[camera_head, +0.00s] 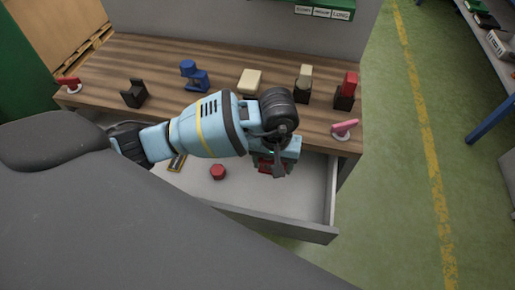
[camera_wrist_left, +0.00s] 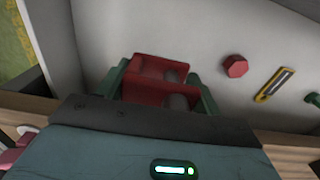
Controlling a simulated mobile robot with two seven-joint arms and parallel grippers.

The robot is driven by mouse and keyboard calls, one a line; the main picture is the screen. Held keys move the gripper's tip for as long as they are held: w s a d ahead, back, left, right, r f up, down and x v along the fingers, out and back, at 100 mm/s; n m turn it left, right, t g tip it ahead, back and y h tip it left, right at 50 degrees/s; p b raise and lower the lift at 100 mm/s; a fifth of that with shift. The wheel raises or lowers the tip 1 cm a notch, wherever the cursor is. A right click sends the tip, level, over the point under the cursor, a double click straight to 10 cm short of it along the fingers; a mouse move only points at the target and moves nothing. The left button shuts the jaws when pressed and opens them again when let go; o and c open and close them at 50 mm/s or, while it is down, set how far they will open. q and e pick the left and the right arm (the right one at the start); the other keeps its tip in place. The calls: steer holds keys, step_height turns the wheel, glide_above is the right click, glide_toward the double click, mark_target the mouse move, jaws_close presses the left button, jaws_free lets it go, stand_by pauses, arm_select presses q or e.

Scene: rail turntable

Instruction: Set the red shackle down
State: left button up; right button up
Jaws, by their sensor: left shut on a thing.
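The red shackle (camera_wrist_left: 158,82) is a U-shaped piece with holes in its arms. It sits between the two green fingers of my left gripper (camera_wrist_left: 160,88), which is shut on it. In the head view the left gripper (camera_head: 272,168) is over the right part of the open drawer, pointing down, and only a little of the red shackle (camera_head: 266,167) shows below the hand. I cannot tell whether the shackle touches the drawer floor. My right gripper is not in view.
The open drawer (camera_head: 318,205) also holds a red hexagonal piece (camera_head: 218,172) and a yellow-framed dark tool (camera_head: 177,162). On the wooden bench (camera_head: 130,58) stand several items, including a blue part (camera_head: 196,77) and a pink-handled tool (camera_head: 344,128).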

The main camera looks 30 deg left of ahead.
mark_target(271, 185)
arm_select(q)
steer(key=shift+f, duration=4.35)
steer(key=shift+b, duration=0.3)
steer(key=shift+f, duration=0.2)
steer(key=o, duration=1.1)
steer(key=shift+r, duration=0.15)
step_height(271, 185, up, 12)
steer(key=shift+r+p, duration=0.1)
steer(key=shift+p, duration=0.4)
